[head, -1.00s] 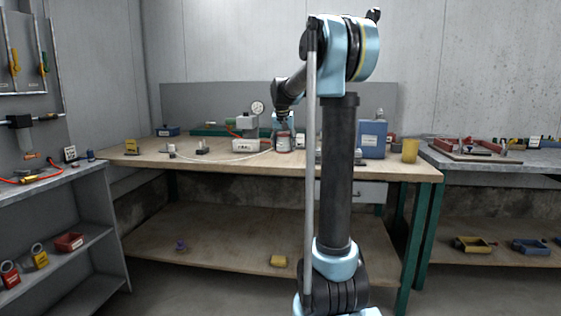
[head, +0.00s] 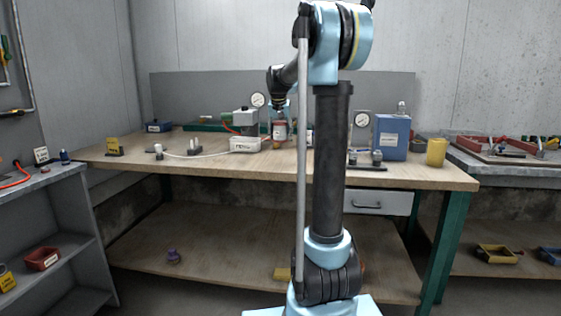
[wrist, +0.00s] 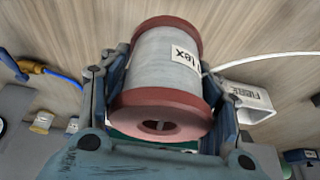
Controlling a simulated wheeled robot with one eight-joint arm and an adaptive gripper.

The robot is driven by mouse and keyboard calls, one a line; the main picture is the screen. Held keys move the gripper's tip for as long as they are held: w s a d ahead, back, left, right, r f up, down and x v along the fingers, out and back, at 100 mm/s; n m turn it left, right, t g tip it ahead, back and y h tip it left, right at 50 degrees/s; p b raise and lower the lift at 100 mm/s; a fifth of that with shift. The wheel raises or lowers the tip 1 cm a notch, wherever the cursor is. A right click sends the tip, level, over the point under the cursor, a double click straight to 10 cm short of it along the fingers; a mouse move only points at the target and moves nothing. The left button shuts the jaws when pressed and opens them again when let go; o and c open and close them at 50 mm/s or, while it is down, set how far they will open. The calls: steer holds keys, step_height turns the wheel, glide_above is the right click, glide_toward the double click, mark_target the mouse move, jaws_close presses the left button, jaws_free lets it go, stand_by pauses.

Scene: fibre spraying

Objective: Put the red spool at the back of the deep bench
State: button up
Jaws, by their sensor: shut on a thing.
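The red spool (wrist: 165,75) has red end flanges, a pale wound middle and a white label. My gripper (wrist: 165,90) is shut on it, one finger on each side. In the head view the spool (head: 280,131) hangs from my gripper (head: 279,115) over or at the wooden top of the deep bench (head: 400,176). I cannot tell whether it touches the wood. My arm hides part of the bench right of the spool.
A white box (head: 245,144) with a pale cable stands left of the spool. A gauge (head: 258,100) is behind. A blue container (head: 391,137) and yellow cup (head: 436,152) stand on the right. The bench's front middle is mostly clear.

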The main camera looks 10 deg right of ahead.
mark_target(280, 128)
steer(key=f, duration=0.5)
steer(key=shift+d+f, duration=0.1)
steer(key=shift+d, duration=0.15)
steer(key=shift+f, duration=2.05)
steer(key=o, duration=1.3)
steer(key=shift+f, duration=0.1)
steer(key=v, duration=1.2)
steer(key=shift+s+a, duration=0.1)
steer(key=shift+s, duration=0.05)
